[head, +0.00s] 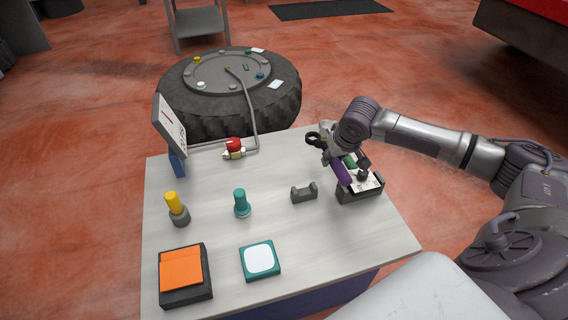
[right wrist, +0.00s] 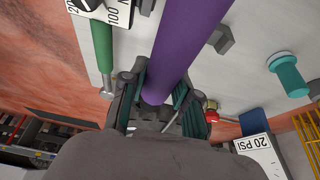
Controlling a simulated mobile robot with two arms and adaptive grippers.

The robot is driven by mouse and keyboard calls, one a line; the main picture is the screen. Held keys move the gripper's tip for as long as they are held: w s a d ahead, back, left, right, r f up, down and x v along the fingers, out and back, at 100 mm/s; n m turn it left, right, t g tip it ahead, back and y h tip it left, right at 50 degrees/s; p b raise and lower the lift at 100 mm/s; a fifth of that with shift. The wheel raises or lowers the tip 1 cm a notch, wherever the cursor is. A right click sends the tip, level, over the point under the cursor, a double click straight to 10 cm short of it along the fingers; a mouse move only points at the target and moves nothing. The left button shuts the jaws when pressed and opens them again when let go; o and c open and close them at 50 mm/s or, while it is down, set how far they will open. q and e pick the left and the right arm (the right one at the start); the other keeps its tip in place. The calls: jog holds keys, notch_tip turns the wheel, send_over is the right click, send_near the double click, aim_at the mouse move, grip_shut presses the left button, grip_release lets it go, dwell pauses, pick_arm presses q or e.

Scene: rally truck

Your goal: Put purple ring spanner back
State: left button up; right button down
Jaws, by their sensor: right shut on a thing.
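The purple ring spanner (head: 342,174) is in my right gripper (head: 332,154), above the right part of the table. Its purple handle (right wrist: 184,40) runs between the two fingers in the right wrist view, where my right gripper (right wrist: 160,95) is shut on it. The handle slants down towards the table's front in the head view. A dark ring-shaped part (head: 312,139) shows left of the gripper. A small grey U-shaped cradle (head: 304,194) stands empty left of the spanner. It seems to show in the wrist view (right wrist: 221,39). My left gripper is out of view.
A dark tray (head: 361,196) with a green-handled tool (right wrist: 103,45) and a white label sits right of the cradle. A teal peg (head: 241,203), a yellow peg (head: 173,207), an orange pad (head: 181,268) and a gauge sign (head: 169,127) stand further left. A tyre (head: 270,103) lies behind.

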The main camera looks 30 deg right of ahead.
jog(key=shift+d, duration=0.25)
jog(key=shift+w, duration=0.1)
